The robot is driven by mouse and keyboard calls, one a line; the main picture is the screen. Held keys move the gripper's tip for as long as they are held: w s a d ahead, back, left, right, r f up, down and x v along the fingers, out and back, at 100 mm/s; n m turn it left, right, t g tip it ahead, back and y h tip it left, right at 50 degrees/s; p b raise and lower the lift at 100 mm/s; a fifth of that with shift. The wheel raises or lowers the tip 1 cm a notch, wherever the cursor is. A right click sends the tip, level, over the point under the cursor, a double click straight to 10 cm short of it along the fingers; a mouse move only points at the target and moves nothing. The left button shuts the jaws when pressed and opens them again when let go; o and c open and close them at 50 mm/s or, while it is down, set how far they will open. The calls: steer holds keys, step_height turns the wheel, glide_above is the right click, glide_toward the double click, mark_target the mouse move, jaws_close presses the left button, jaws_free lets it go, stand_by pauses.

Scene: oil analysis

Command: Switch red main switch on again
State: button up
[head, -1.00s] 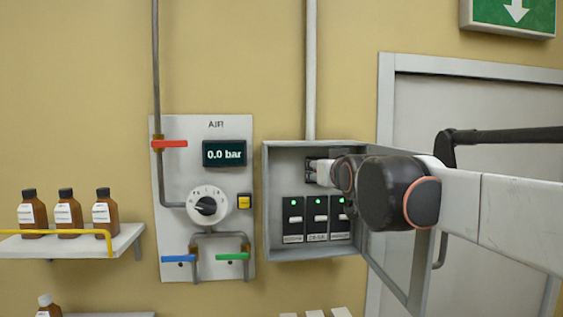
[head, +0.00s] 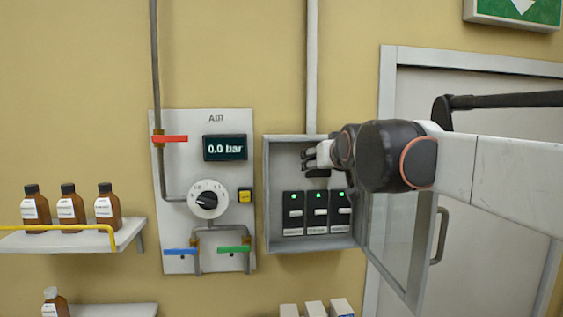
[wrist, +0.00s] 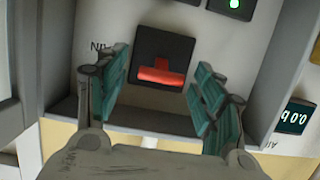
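The red main switch (wrist: 160,74) is a red lever on a black plate, seen in the wrist view, which is turned upside down. The lever sits at the plate's lower edge in that picture. My gripper (wrist: 158,82) is open, with a teal-padded finger on each side of the switch and nothing held between them. I cannot tell whether a finger touches the plate. In the head view my gripper (head: 312,160) reaches into the upper part of the grey switch box (head: 267,195) and hides the red switch there.
Three black switches (head: 317,213) with lit green lamps sit below my gripper. The box's glazed door (head: 398,235) stands open on the right. The air panel (head: 175,230) on the left shows 0.0 bar on its display (head: 225,148). A shelf (head: 75,240) carries brown bottles.

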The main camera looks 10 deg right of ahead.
steer(key=shift+s, duration=0.15)
steer(key=v, duration=1.1)
steer(key=shift+s, duration=0.35)
steer(key=shift+r, duration=0.1)
